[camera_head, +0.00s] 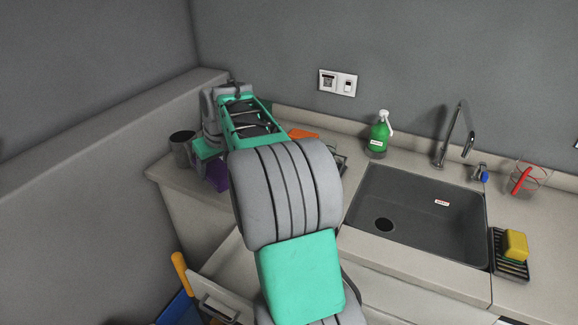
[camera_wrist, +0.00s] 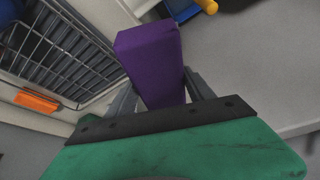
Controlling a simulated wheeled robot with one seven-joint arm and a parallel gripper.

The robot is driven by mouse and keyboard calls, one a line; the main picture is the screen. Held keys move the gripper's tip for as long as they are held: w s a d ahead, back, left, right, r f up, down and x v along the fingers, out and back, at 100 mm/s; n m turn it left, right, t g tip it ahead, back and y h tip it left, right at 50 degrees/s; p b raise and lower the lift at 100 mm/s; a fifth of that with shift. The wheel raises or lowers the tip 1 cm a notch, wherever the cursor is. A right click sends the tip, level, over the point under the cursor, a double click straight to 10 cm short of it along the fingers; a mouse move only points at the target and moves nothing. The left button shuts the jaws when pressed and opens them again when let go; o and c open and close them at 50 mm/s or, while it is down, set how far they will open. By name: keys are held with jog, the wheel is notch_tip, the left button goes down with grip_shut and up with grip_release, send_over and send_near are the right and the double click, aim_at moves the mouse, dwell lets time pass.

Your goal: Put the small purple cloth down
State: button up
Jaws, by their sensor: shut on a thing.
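The small purple cloth (camera_wrist: 150,60) looks like a folded, block-shaped bundle in the wrist view. My gripper (camera_wrist: 162,88) is shut on it, with a grey finger on either side. In the head view, the cloth (camera_head: 217,177) shows below my gripper (camera_head: 210,160), over the left end of the counter (camera_head: 180,178). My arm hides part of the counter around it. I cannot tell whether the cloth touches the surface below.
A wire rack (camera_wrist: 75,50) with an orange item (camera_wrist: 37,100) lies to one side. A green spray bottle (camera_head: 380,135), sink (camera_head: 425,210), sponge (camera_head: 515,245) and glass jar (camera_head: 530,178) are farther right. A yellow handle (camera_head: 180,272) rises below the counter.

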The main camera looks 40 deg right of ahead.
jog(key=d+p, duration=0.3)
jog(key=d, duration=2)
jog(key=f, duration=0.6)
jog(key=s+f, duration=0.1)
jog(key=f, duration=0.3)
jog(key=shift+d, duration=0.15)
jog(key=shift+f, duration=0.55)
jog(key=o, duration=1.2)
jog(key=shift+r, duration=0.5)
jog(key=b+v, duration=0.2)
jog(key=v, duration=0.9)
jog(key=a+r, duration=0.1)
jog(key=a, duration=0.7)
jog(key=a+r, duration=0.2)
jog(key=a, duration=0.6)
jog(key=a+r, duration=0.2)
jog(key=a, duration=0.6)
jog(key=shift+s+a, duration=0.2)
jog(key=shift+s, duration=0.05)
jog(key=shift+n+g, duration=0.3)
jog(key=shift+g, duration=0.1)
jog(key=s+a+f, duration=0.2)
jog(key=s+a, duration=0.4)
jog(key=s+a+f, duration=0.3)
jog(key=s+a, duration=0.2)
jog(key=s, duration=0.1)
jog(key=s+a+f, duration=0.2)
jog(key=s+a, duration=0.4)
jog(key=shift+s+a+f, duration=0.2)
jog(key=shift+s+a, duration=0.1)
